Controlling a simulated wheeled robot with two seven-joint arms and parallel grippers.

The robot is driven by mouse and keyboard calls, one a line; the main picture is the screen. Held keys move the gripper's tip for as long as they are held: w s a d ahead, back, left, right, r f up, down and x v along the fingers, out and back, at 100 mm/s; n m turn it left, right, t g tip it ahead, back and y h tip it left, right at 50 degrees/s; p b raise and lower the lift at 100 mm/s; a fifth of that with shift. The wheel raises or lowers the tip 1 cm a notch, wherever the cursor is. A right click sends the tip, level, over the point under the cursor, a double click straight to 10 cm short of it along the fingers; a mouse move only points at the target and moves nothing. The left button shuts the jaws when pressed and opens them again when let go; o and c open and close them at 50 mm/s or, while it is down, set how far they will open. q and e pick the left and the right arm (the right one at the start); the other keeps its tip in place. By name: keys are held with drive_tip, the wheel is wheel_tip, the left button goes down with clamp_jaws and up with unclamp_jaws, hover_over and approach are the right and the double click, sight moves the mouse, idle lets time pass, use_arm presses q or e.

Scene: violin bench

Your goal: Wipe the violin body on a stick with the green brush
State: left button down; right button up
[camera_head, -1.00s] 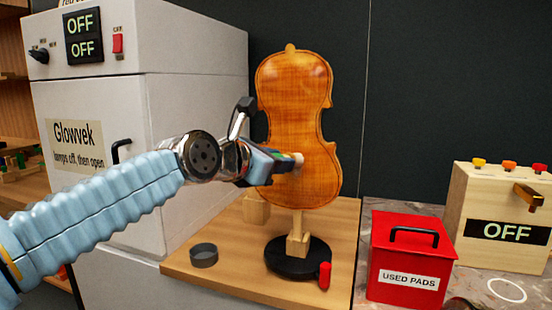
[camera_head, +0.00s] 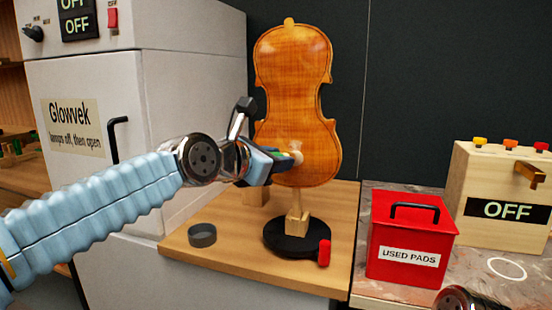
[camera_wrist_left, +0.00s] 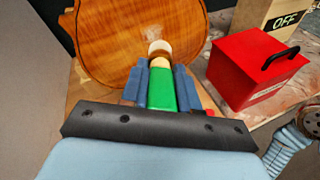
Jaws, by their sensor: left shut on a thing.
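The orange-brown violin body (camera_head: 295,90) stands upright on a short wooden stick (camera_head: 302,200) set in a round black base (camera_head: 278,238). My left gripper (camera_head: 268,165) is shut on the green brush, whose green handle (camera_wrist_left: 160,90) lies between its blue-grey fingers in the wrist view. The brush's pale tip (camera_head: 297,158) is at the lower part of the violin's face and appears to touch it. A pale hazy patch (camera_wrist_left: 152,33) shows on the wood just above the tip. Only a metallic part of my right wrist shows at the bottom right; its fingers are not seen.
A red USED PADS box (camera_head: 405,220) stands right of the wooden board (camera_head: 225,262). A dark round dish (camera_head: 202,235) and a small red cylinder (camera_head: 324,252) are near the base. A white Glowvek cabinet (camera_head: 190,90) is at left, a wooden OFF box (camera_head: 500,180) at right.

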use_arm(q)
drive_tip(key=s, duration=0.1)
drive_tip(key=s+a, duration=0.1)
drive_tip(key=s, duration=0.3)
drive_tip(key=shift+s+a+r, duration=0.2)
drive_tip(key=shift+s+a, duration=0.05)
drive_tip(key=shift+a, duration=0.15)
drive_tip(key=s, duration=0.1)
drive_tip(key=s+a+b, duration=0.1)
drive_tip(key=shift+s+r, duration=0.1)
drive_tip(key=shift+s, duration=0.3)
idle(0.3)
